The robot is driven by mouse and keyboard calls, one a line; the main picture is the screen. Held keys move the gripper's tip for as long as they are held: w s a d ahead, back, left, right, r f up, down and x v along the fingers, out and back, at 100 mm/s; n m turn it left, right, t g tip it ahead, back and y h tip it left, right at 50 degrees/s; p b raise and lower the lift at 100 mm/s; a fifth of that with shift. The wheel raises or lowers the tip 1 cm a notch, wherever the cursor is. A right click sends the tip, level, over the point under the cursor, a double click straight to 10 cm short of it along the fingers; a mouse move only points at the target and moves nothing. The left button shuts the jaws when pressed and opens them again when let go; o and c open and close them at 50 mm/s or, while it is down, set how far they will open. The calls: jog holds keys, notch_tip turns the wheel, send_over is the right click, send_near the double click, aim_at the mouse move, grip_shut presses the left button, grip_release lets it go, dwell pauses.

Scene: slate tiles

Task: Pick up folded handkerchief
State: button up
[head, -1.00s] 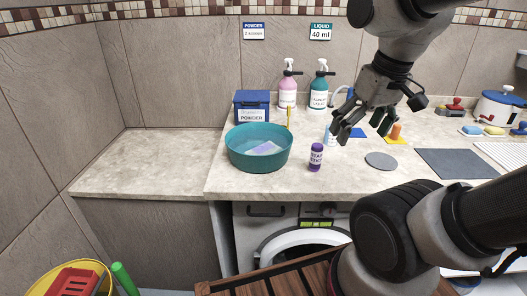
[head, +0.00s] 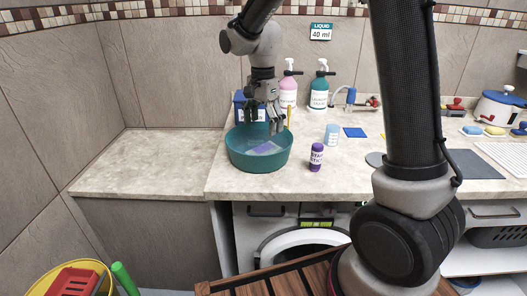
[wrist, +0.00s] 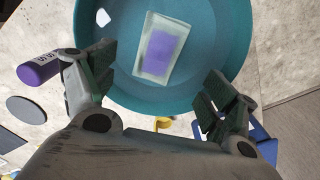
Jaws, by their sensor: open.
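The folded handkerchief (wrist: 161,50) lies flat in the teal basin (head: 259,162). It is a pale rectangle with a purple patch, and in the head view a strip of it (head: 267,148) shows inside the basin. My gripper (head: 262,127) hangs above the basin, pointing down. In the wrist view my gripper (wrist: 153,95) is open, its fingers spread wide on either side of the basin's near part. The handkerchief is between and beyond the fingertips, apart from them. Nothing is held.
A purple stain stick (head: 316,157) stands just right of the basin. The blue powder box (head: 238,108) is behind it, partly hidden by my gripper. Pink (head: 288,93) and teal (head: 319,94) pump bottles stand at the back. The counter's left part (head: 150,160) is clear.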

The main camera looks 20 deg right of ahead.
aim_at(264, 148)
jog(key=shift+f, duration=0.25)
notch_tip(264, 148, down, 7)
jog(key=shift+f, duration=0.2)
jog(key=c, duration=1.2)
jog(key=shift+r, duration=0.1)
